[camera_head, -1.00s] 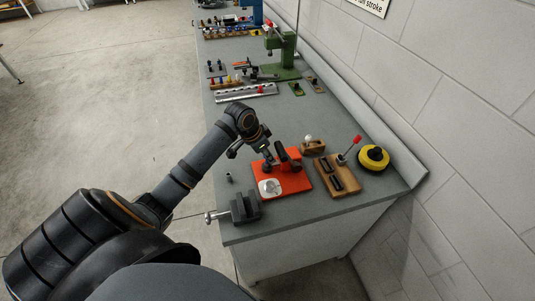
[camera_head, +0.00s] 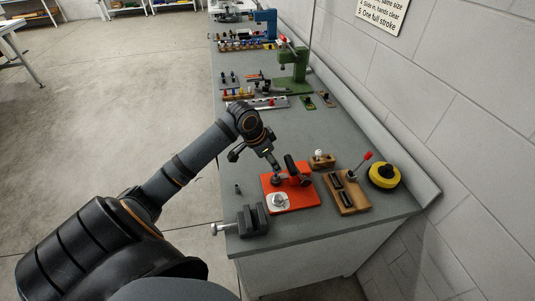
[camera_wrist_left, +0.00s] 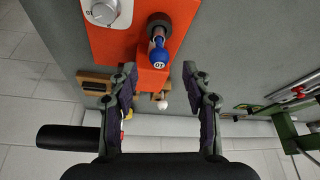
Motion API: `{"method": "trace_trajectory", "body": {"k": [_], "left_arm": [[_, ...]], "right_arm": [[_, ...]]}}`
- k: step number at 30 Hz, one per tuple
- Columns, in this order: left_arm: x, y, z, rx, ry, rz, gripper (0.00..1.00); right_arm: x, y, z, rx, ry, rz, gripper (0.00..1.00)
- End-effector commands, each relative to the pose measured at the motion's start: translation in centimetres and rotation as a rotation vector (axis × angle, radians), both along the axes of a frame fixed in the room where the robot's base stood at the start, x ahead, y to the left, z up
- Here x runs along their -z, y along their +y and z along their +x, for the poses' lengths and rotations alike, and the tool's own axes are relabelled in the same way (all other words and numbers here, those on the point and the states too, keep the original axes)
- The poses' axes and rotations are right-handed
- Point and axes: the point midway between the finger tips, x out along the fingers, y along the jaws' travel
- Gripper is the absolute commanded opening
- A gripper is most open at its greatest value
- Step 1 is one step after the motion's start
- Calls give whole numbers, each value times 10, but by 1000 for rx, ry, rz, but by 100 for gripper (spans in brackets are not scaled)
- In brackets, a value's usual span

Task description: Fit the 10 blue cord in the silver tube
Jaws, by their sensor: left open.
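A blue piece marked 10 (camera_wrist_left: 158,52) shows in the left wrist view, at a dark round fitting (camera_wrist_left: 160,24) on the red block. I cannot tell whether it is the cord or its end. My left gripper (camera_wrist_left: 160,78) is open, with one finger on each side and the blue piece ahead of the gap, apart from both. In the head view my left gripper (camera_head: 272,165) is over the red plate (camera_head: 300,197). A small grey upright piece (camera_head: 238,188) stands by the vise; I cannot tell if it is the silver tube. My right gripper is not in view.
A white dial (camera_head: 278,202) sits on the red plate. A dark vise (camera_head: 253,222) is at the bench's front left. A green press (camera_head: 292,68) stands farther back.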

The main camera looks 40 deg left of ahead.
Motion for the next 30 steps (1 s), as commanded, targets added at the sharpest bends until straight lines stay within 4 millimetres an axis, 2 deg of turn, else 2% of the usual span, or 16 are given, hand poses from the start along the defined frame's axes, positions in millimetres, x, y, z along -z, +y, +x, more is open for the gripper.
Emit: {"method": "trace_trajectory", "body": {"k": [1, 4, 10, 16, 30], "left_arm": [[-12, 4, -5, 3, 1, 10, 49], [-31, 7, -12, 2, 0, 8, 49], [-54, 10, -20, 2, -1, 4, 49], [-61, 10, -24, 0, 1, 0, 49], [-61, 10, -24, 1, 2, -1, 49]], "right_arm": [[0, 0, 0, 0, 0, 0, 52], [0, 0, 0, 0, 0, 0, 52], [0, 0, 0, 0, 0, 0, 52], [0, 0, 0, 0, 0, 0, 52], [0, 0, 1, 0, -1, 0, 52]]}}
